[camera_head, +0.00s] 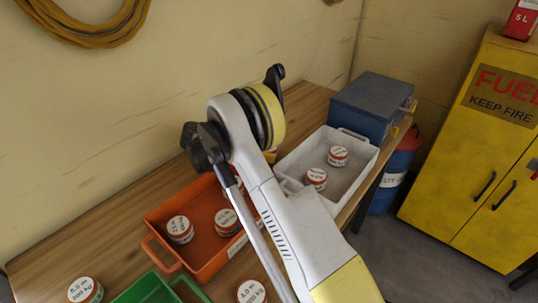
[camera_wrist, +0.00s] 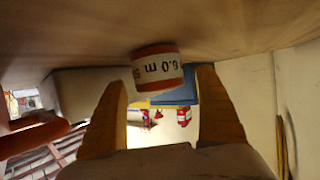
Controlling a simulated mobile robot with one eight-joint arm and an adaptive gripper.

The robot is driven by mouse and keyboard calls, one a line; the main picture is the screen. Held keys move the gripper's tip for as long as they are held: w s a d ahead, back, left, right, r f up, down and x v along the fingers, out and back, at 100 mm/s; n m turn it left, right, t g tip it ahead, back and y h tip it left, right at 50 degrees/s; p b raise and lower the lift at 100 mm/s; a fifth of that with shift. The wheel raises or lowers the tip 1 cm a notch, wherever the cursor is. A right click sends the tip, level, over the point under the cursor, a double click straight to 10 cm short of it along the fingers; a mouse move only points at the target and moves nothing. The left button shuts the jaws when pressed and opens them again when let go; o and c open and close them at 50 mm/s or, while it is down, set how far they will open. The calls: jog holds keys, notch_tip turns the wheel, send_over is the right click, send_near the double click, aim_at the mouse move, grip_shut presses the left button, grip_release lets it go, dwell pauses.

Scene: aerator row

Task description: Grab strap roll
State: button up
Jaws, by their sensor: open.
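The wrist view is upside down. In it a strap roll (camera_wrist: 157,70), an orange-red cylinder with a white label reading "6.0 m", stands on the wooden table. My gripper (camera_wrist: 161,80) is open, with one yellowish finger at each side of the picture's middle. The roll shows ahead, in line with the gap between the fingertips; I cannot tell whether it is between them. Nothing is held. In the head view my arm hides the gripper and most of that area. Other rolls sit in the orange tray (camera_head: 205,258) and the pale grey tray (camera_head: 300,163).
A blue box (camera_head: 371,105) stands at the table's far end. A green tray (camera_head: 150,290) and a loose roll (camera_head: 85,290) are at the near end. Another roll (camera_head: 251,292) is near the front edge. The wall runs along the table's back. A yellow fuel cabinet (camera_head: 480,150) stands right.

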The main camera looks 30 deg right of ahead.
jog(key=c, duration=1.4)
